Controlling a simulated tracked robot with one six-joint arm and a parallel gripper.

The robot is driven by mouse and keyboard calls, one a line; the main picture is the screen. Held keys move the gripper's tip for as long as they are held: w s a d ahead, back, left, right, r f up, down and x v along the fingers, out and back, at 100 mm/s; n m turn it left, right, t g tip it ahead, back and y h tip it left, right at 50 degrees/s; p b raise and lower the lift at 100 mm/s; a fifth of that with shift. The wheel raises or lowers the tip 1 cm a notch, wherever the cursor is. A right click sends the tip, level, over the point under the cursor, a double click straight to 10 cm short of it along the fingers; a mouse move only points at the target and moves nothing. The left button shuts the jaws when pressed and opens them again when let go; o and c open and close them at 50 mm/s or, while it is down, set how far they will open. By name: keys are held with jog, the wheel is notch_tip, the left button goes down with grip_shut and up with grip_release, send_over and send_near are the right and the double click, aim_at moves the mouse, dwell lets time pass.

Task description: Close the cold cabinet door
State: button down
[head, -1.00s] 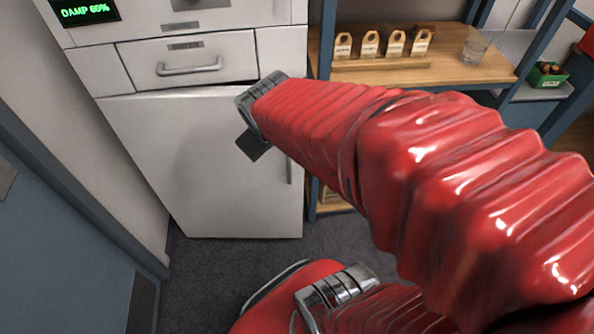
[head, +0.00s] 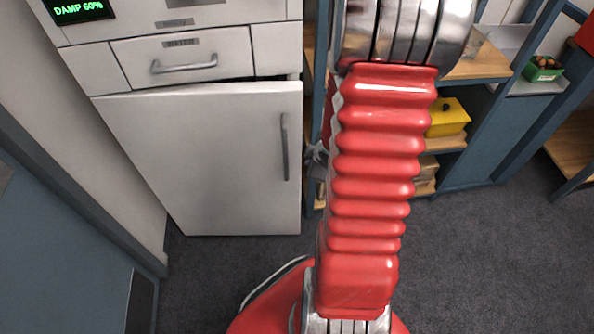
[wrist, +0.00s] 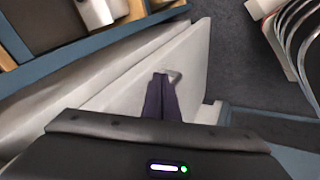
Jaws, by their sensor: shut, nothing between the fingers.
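The cold cabinet door (head: 215,160) is a white panel below the drawers, with a grey vertical handle (head: 285,147) near its right edge. A dark gap shows above its top edge, widest at the right, so it looks slightly ajar. My gripper (head: 316,158) is just right of the door's free edge, partly hidden by my red arm. In the wrist view my gripper's dark fingers (wrist: 161,95) are shut and empty, pointing at the pale door panel (wrist: 190,75). Whether they touch it I cannot tell.
A drawer (head: 184,58) with a bar handle sits above the door. A blue-framed wooden shelf stands right of the cabinet, holding a yellow box (head: 448,117) and a green crate (head: 544,68). A blue panel (head: 60,230) stands at left. Grey floor (head: 215,270) is clear before the door.

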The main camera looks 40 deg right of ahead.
jog(key=s+a+f+n+t+y, duration=0.1)
jog(key=s+f+y, duration=0.1)
jog(key=f, duration=0.5)
jog(key=shift+s+a+f+n, duration=0.2)
jog(key=shift+s+a+n, duration=0.1)
jog(key=shift+s, duration=0.35)
